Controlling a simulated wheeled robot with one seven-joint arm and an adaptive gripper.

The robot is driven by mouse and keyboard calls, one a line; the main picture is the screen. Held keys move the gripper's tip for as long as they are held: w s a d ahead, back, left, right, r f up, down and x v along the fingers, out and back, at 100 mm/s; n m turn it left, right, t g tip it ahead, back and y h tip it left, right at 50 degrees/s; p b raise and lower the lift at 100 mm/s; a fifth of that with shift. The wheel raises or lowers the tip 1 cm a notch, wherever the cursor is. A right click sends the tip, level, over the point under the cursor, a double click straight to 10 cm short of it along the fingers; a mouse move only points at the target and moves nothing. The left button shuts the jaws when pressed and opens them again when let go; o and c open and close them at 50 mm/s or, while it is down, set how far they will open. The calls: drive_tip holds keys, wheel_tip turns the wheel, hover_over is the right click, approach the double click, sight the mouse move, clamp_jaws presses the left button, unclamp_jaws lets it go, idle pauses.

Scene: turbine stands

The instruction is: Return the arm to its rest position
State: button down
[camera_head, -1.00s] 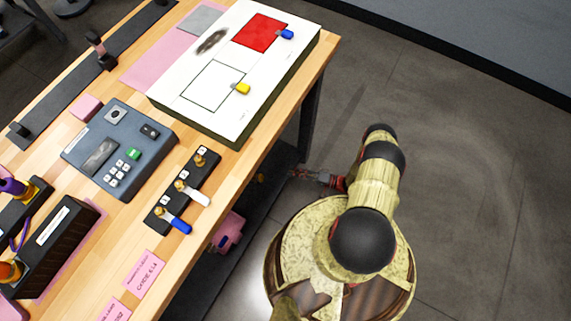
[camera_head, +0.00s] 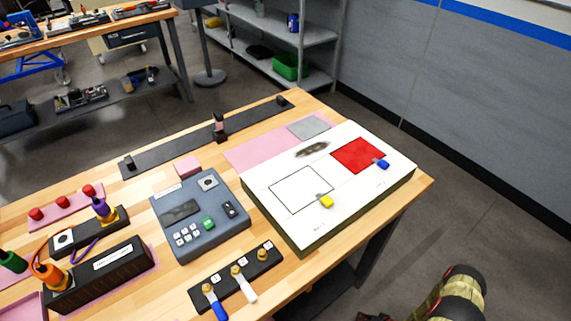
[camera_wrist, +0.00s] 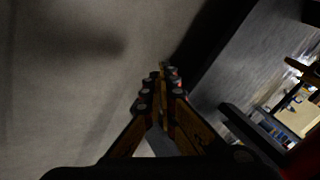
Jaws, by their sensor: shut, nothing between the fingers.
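My gripper (camera_wrist: 168,75) is in the middle of the wrist view, with its two fingers drawn together at the tips and nothing between them. Bare grey floor and a dark strip lie behind the fingertips. In the head view, part of my arm shows at the bottom right, beside the near right side of the workbench (camera_head: 325,232) and apart from it. The rest of the arm is cut off by the lower edge of that picture.
On the workbench are a white board (camera_head: 300,235) with a red square, a grey keypad box (camera_head: 180,210), a black strip with switches (camera_head: 235,283) and a black box (camera_head: 105,275). Grey shelves (camera_head: 270,38) stand behind. Floor right of the bench is clear.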

drive_tip(key=d+r+n+g+h, duration=0.1)
drive_tip(key=d+r+g+h, duration=0.35)
drive_tip(key=d+r, duration=1)
wheel_tip(320, 180, up, 26)
drive_tip(key=w+g+h+p, duration=0.2)
drive_tip(key=g, duration=0.1)
drive_tip(key=s+a+r+n+t+p, duration=0.1)
drive_tip(key=s+a+r+t, duration=0.1)
drive_tip(key=a+r, duration=0.8)
drive_tip(key=s+a+r+n+t+y+p, duration=0.1)
drive_tip(key=s+a+r+t, duration=0.2)
drive_tip(key=a+r, duration=0.7)
drive_tip(key=s+a+r+n+t+p, duration=0.1)
drive_tip(key=s+a+r, duration=0.5)
drive_tip(key=r, duration=2.7)
drive_tip(key=a+t, duration=0.1)
drive_tip(key=a, duration=0.4)
drive_tip(key=shift+t+y, duration=0.35)
